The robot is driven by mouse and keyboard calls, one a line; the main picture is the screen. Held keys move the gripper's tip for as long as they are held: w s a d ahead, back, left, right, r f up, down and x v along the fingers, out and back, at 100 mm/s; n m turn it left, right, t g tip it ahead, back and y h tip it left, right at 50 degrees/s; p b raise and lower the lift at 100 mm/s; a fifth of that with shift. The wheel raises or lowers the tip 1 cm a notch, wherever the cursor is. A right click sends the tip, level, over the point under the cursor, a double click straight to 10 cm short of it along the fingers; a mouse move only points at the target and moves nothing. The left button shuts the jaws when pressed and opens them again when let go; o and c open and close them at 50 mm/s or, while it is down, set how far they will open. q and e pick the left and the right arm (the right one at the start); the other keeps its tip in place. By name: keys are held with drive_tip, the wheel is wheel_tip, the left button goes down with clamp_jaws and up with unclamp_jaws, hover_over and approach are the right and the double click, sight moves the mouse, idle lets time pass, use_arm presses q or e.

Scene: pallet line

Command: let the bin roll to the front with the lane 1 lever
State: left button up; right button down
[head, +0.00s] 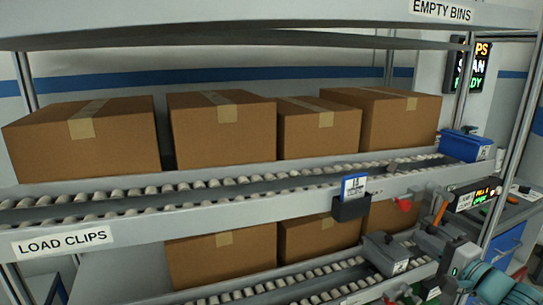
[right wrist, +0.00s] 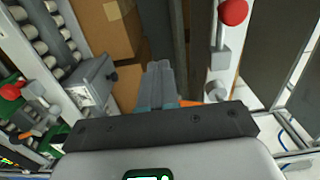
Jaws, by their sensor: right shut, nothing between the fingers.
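A blue bin (head: 464,146) with a white label sits at the right end of the upper roller lane (head: 230,188). A red-knobbed lever (head: 403,204) is on the rail below that lane; a red knob (right wrist: 233,12) on a grey stem shows at the top of the right wrist view. A lower red knob (right wrist: 12,90) is at the left there. I cannot read which lever is lane 1. My right gripper (head: 425,232) is by the rail's right part, right of the upper lever. Its fingers (right wrist: 160,80) are together and empty, apart from both knobs. My left gripper is out of view.
Several brown cartons (head: 222,125) line the upper lane, with more on the lower lane. A grey labelled bin (head: 388,256) is at the lower lane's right end. A dark card holder (head: 350,206) sticks out from the rail.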

drive_tip(key=shift+w+d+p, duration=0.9)
drive_tip(key=shift+w+d, duration=0.45)
drive_tip(key=shift+d, duration=1.95)
drive_tip(key=a+b+v, duration=0.1)
drive_tip(key=b+v, duration=0.4)
drive_tip(key=v, duration=0.3)
drive_tip(key=shift+s, duration=0.2)
